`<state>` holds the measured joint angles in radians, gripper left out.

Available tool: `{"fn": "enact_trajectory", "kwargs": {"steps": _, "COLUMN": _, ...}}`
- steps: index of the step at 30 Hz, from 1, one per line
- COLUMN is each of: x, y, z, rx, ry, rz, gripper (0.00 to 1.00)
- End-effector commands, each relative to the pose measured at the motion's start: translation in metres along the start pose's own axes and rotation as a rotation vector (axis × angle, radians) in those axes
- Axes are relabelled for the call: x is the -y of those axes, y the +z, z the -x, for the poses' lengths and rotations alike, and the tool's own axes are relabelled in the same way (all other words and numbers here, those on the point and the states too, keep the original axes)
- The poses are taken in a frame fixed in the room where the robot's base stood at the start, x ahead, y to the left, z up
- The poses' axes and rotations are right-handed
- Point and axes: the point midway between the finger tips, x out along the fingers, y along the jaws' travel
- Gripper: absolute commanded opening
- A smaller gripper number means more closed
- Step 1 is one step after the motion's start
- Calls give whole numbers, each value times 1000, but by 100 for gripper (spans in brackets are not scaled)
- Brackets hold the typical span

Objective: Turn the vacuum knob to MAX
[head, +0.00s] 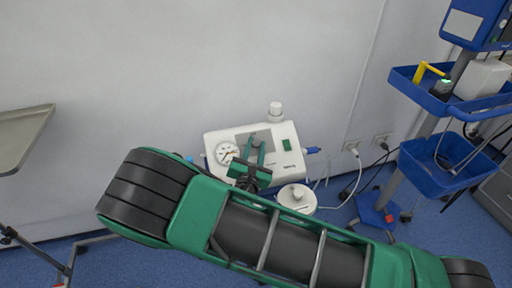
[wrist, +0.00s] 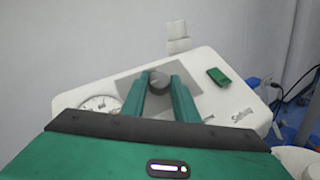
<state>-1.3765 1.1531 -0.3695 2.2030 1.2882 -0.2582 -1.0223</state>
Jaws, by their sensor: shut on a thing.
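The suction unit (head: 290,160) is a white box with a round dial gauge (head: 226,153), a grey panel and a green switch (head: 287,144). In the wrist view the vacuum knob (wrist: 159,80) is a dark grey round knob on the grey panel (wrist: 128,82). My gripper (wrist: 159,85) has its two green fingers on either side of the knob and is shut on it. In the head view my gripper (head: 254,150) is over the panel and hides most of the knob. Any markings around the knob are too small or covered to read.
A white jar lid (head: 297,197) is in front of the unit. A blue trolley (head: 432,165) with trays and a monitor stands at the right. A metal tray (head: 22,138) juts in at the left. The wall is close behind the unit.

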Motion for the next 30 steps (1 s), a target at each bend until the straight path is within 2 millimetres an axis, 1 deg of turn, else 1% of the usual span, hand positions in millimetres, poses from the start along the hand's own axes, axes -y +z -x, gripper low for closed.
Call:
{"fn": "enact_trajectory", "kwargs": {"steps": 5, "x": -2, "y": 0, "z": 0, "rx": 3, "ry": -45, "rz": -31, "gripper": 5}}
{"fn": "enact_trajectory", "kwargs": {"steps": 11, "x": -2, "y": 0, "z": 0, "rx": 3, "ry": -45, "rz": -30, "gripper": 5}}
{"fn": "enact_trajectory", "kwargs": {"steps": 12, "x": -2, "y": 0, "z": 0, "rx": 3, "ry": -45, "rz": -30, "gripper": 32}}
{"fn": "enact_trajectory", "kwargs": {"steps": 14, "x": -2, "y": 0, "z": 0, "rx": 3, "ry": -45, "rz": -30, "gripper": 46}}
{"fn": "enact_trajectory", "kwargs": {"steps": 24, "x": -2, "y": 0, "z": 2, "rx": 2, "ry": -45, "rz": -29, "gripper": 46}}
{"fn": "enact_trajectory", "kwargs": {"steps": 26, "x": -2, "y": -1, "z": 6, "rx": 1, "ry": -45, "rz": -29, "gripper": 46}}
{"fn": "enact_trajectory", "kwargs": {"steps": 30, "x": -3, "y": -1, "z": 25, "rx": 0, "ry": -43, "rz": -28, "gripper": 46}}
